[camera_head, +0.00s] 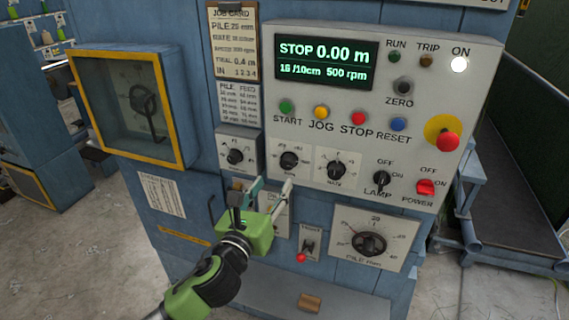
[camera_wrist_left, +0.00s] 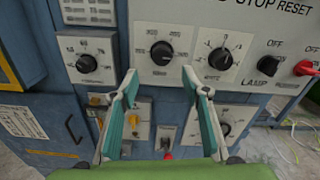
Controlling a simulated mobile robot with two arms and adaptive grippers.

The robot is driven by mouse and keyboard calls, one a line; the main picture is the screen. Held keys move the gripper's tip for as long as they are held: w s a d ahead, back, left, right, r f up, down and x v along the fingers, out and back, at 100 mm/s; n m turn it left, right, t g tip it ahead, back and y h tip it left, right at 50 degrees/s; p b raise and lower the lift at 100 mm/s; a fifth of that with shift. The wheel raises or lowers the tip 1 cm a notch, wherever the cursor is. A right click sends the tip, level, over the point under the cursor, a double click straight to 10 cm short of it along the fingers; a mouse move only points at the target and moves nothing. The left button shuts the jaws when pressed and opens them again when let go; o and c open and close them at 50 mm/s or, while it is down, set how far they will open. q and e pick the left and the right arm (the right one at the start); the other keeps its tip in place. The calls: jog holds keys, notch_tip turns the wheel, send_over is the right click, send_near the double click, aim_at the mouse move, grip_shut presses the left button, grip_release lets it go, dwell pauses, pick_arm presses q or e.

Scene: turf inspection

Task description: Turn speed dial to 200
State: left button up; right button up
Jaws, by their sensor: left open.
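Three small black dials sit in a row on the machine front: a left dial (camera_head: 236,156), a middle dial (camera_head: 290,160) and a right dial (camera_head: 336,169). Their lettering is too small to tell surely which is the speed dial. The display (camera_head: 326,62) reads STOP, 0.00 m, 16 /10cm and 500 rpm. My left gripper (camera_head: 273,186) is open and empty, just below the middle dial and apart from it. In the left wrist view the middle dial (camera_wrist_left: 162,53) shows above and between the two fingertips (camera_wrist_left: 160,76). My right gripper is out of view.
Coloured buttons (camera_head: 358,118) line the panel above the dials. A lamp knob (camera_head: 381,179), a red power switch (camera_head: 425,187) and a red stop button (camera_head: 447,141) are at right. A larger pile dial (camera_head: 369,243) and a lever switch (camera_head: 308,245) sit below.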

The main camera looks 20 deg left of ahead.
aim_at(286, 165)
pick_arm(q)
jog(key=w, duration=0.2)
jog(key=w+p, duration=0.1)
jog(key=w, duration=0.2)
jog(key=w+p, duration=0.1)
jog(key=w, duration=0.1)
jog(key=shift+w+d, duration=0.25)
jog(key=shift+w, duration=0.15)
jog(key=shift+w+d, duration=0.1)
jog(key=shift+w, duration=0.3)
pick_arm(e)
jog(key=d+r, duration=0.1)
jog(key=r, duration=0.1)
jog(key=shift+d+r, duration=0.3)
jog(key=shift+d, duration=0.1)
pick_arm(q)
jog(key=c, duration=1)
jog(key=shift+c, duration=0.6)
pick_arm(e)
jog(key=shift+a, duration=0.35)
